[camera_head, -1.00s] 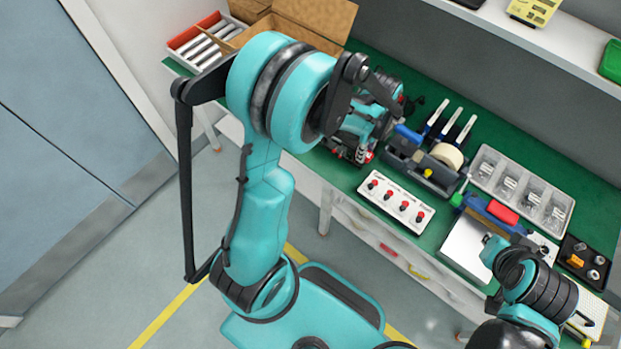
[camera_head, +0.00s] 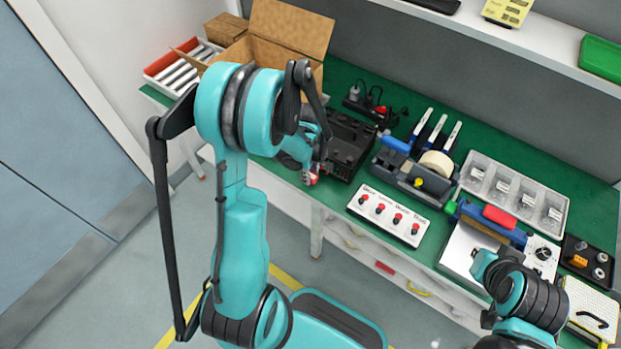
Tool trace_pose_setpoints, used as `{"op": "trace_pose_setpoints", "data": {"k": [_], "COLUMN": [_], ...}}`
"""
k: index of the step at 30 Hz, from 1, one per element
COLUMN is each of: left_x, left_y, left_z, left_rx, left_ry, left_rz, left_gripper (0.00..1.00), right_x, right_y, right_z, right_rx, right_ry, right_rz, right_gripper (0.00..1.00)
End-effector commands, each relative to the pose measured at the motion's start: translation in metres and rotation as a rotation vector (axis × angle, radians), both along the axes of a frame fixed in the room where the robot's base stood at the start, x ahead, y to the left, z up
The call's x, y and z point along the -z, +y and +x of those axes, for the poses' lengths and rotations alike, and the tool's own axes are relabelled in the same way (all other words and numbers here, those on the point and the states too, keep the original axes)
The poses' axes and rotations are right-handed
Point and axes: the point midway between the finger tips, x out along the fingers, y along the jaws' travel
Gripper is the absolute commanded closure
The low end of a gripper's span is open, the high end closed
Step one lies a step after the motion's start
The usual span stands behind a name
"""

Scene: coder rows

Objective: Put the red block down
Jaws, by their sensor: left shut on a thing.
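My left gripper (camera_head: 313,170) is small in view, partly hidden behind my own arm, at the front edge of the green bench top (camera_head: 352,84). A small red thing, likely the red block (camera_head: 313,178), shows at its fingertips. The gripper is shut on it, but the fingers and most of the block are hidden. I cannot tell whether the block touches the bench. My right arm shows at the lower right, but its gripper does not.
A black tray-like box (camera_head: 350,143) stands just right of the left gripper. A white panel with red knobs (camera_head: 388,214) lies at the front edge. A tape dispenser (camera_head: 412,180) is behind it. An open cardboard box (camera_head: 262,50) stands at the back left.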

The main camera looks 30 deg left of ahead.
Motion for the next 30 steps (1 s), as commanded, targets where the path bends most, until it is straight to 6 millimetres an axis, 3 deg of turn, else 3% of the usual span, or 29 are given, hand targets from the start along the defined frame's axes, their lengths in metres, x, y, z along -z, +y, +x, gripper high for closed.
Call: {"op": "trace_pose_setpoints", "data": {"k": [1, 4, 15, 16, 17, 26, 30], "left_x": [0.013, 0.025, 0.028, 0.028, 0.028, 0.026, 0.015], "left_y": [0.000, 0.000, -0.001, -0.001, -0.001, -0.001, 0.000], "left_z": [0.000, 0.000, 0.000, 0.000, 0.000, 0.000, 0.000], "left_rx": [0.000, 0.000, 0.000, 0.000, 0.000, 0.000, 0.000], "left_ry": [0.000, 0.000, 0.000, 0.000, 0.000, 0.000, 0.000], "left_rz": [0.000, 0.000, 0.000, 0.000, 0.000, 0.000, 0.000], "left_gripper": [0.96, 0.96, 0.96, 0.69, 0.63, 0.63, 0.63], "right_x": [0.008, 0.013, 0.016, 0.016, 0.015, 0.014, 0.007], "right_y": [0.000, 0.000, 0.000, 0.000, 0.000, 0.000, 0.000], "right_z": [0.000, 0.000, 0.000, 0.000, 0.000, 0.000, 0.000], "right_rx": [0.000, 0.000, 0.000, 0.000, 0.000, 0.000, 0.000], "right_ry": [0.000, 0.000, 0.000, 0.000, 0.000, 0.000, 0.000], "right_rz": [0.000, 0.000, 0.000, 0.000, 0.000, 0.000, 0.000], "right_gripper": [1.00, 1.00, 1.00, 1.00, 1.00, 1.00, 1.00]}}
